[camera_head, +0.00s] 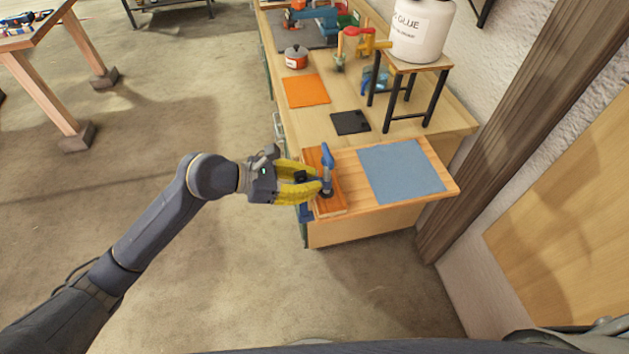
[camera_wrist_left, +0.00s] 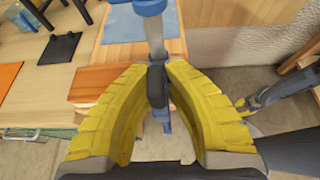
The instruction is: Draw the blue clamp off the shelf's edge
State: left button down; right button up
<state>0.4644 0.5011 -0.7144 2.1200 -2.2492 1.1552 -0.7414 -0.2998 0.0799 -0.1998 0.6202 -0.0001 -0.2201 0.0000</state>
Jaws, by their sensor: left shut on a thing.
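The blue clamp (camera_head: 327,158) stands upright at the left end of the wooden shelf (camera_head: 437,178), by a reddish-brown lath (camera_head: 332,205). Its blue head (camera_wrist_left: 150,6) and grey bar (camera_wrist_left: 155,38) show in the left wrist view. My right gripper (camera_wrist_left: 247,104) appears small at the right of the left wrist view.
A blue mat (camera_head: 402,172) lies on the shelf. Behind are a black pad (camera_head: 350,122), an orange mat (camera_head: 306,91), and a small stand (camera_head: 427,103) bearing a white glue tub (camera_head: 421,30). A wooden post (camera_head: 515,105) rises at the right. Left of the shelf is open floor.

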pick_arm(q)
jog(key=s+a, duration=0.1)
jog(key=a, duration=0.7)
jog(key=shift+s+a, duration=0.3)
dwell(1.1)
jog(key=shift+r, duration=0.1)
jog(key=shift+a+r, duration=0.1)
jog(key=shift+a, duration=0.05)
jog(key=shift+s+a+r, duration=0.2)
jog(key=shift+a+r, duration=0.75)
jog(key=shift+s+a+r, duration=0.2)
jog(key=shift+a+r, duration=0.75)
